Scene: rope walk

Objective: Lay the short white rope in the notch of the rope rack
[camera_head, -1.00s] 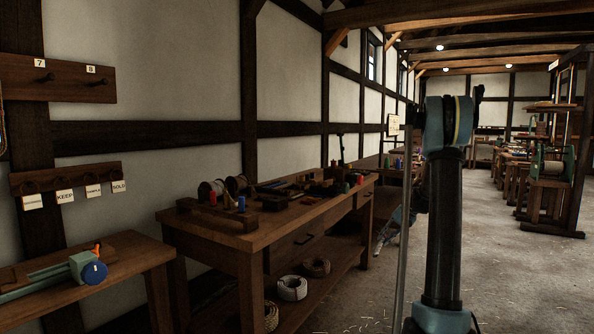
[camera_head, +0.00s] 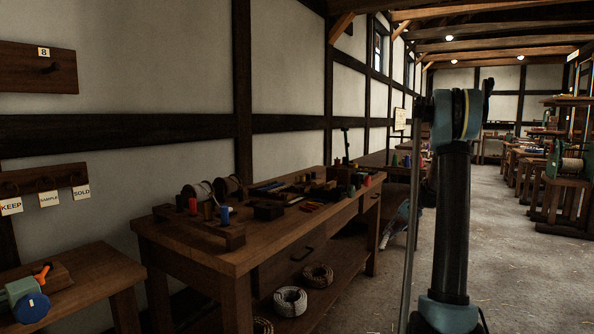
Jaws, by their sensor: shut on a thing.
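My gripper is not in view; only an upright part of my arm shows right of centre. I cannot pick out the short white rope as the task names it. A white rope coil (camera_head: 290,301) lies on the low shelf under the workbench (camera_head: 165,238), but I cannot tell whether it is that rope. I cannot make out a notched rope rack for certain. A low wooden holder (camera_head: 205,230) with coloured spools stands at the bench's near end.
A tan coil (camera_head: 318,275) lies behind the white one. Dark tools and spools cover the bench top. A smaller table (camera_head: 100,275) with a blue-wheeled device (camera_head: 30,305) stands at left. Stools and benches line the right side.

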